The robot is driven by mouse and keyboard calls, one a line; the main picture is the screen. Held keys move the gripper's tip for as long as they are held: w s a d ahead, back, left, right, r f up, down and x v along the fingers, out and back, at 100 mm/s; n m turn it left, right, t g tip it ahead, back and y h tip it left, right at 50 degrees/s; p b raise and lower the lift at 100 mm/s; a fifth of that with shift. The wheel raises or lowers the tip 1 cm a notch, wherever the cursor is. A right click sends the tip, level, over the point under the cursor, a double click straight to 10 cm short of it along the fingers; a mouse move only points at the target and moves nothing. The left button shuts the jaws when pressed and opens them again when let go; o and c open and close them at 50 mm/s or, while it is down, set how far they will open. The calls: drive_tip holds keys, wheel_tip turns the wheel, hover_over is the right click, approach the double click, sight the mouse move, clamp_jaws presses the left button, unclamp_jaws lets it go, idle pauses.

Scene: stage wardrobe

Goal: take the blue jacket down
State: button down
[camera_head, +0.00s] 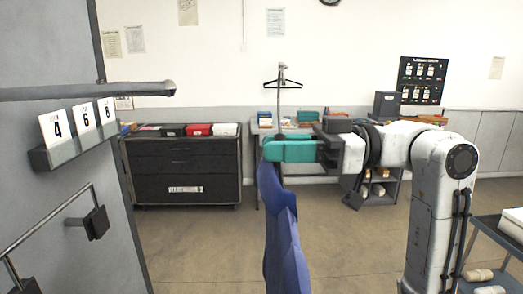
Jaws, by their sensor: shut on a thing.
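The blue jacket (284,235) hangs down in long folds below my gripper, near the middle of the head camera view. Its lower end runs out of the picture. My gripper (272,151), with teal fingers, points left and is shut on the top of the jacket. The fingers hide the part they hold. A dark hanger (282,83) shows above the gripper at the top of a thin grey upright.
A grey rail (90,91) ends in free air left of the jacket. A dark drawer cabinet (185,172) and shelves are behind. A cart (498,235) stands at right. Floor between is clear.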

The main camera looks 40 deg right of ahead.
drive_tip(key=v, duration=0.7)
drive_tip(key=shift+b, duration=0.4)
